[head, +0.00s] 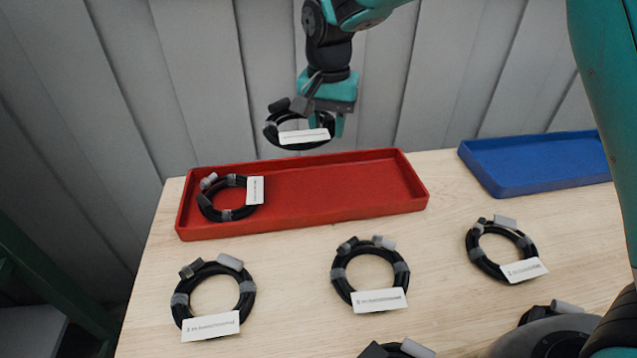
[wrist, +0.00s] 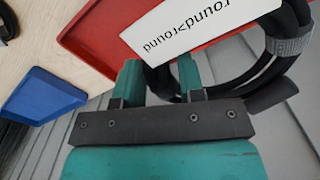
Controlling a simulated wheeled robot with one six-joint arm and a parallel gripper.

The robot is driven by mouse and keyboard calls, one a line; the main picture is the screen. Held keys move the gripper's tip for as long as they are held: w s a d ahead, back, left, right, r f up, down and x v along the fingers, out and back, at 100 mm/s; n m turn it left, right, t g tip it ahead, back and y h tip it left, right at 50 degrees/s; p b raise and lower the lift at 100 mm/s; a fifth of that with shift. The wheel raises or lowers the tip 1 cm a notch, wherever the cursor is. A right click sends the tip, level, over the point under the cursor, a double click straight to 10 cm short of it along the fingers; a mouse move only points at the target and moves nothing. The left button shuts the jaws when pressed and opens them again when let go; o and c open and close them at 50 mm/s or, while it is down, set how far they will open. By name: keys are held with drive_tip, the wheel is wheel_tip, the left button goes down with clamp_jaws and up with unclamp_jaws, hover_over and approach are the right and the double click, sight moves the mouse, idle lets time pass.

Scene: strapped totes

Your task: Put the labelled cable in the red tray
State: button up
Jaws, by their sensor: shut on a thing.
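My gripper (head: 340,122) is shut on a coiled black cable (head: 271,131) with a white label, held above the back edge of the red tray (head: 330,203). In the wrist view, the gripper's teal fingers (wrist: 160,82) close on the cable coil (wrist: 262,75). Its white label there reads "round>round" upside down, partly cut off. The red tray also shows behind it in the wrist view (wrist: 95,35). Another labelled black cable coil (head: 227,212) lies in the left end of the red tray. The tray's middle and right are empty.
A blue tray (head: 540,165) stands at the back right, empty where visible. Labelled coils lie on the wooden table: front left (head: 250,303), middle (head: 340,277) and right (head: 475,254). More coils are partly cut off or hidden at the front edge. A grey ribbed wall (head: 200,80) stands behind.

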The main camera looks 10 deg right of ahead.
sight(326, 197)
wheel_tip(326, 197, down, 15)
drive_tip(key=shift+f, duration=0.1)
idle(0.3)
drive_tip(key=shift+f, duration=0.35)
drive_tip(key=o, duration=1.1)
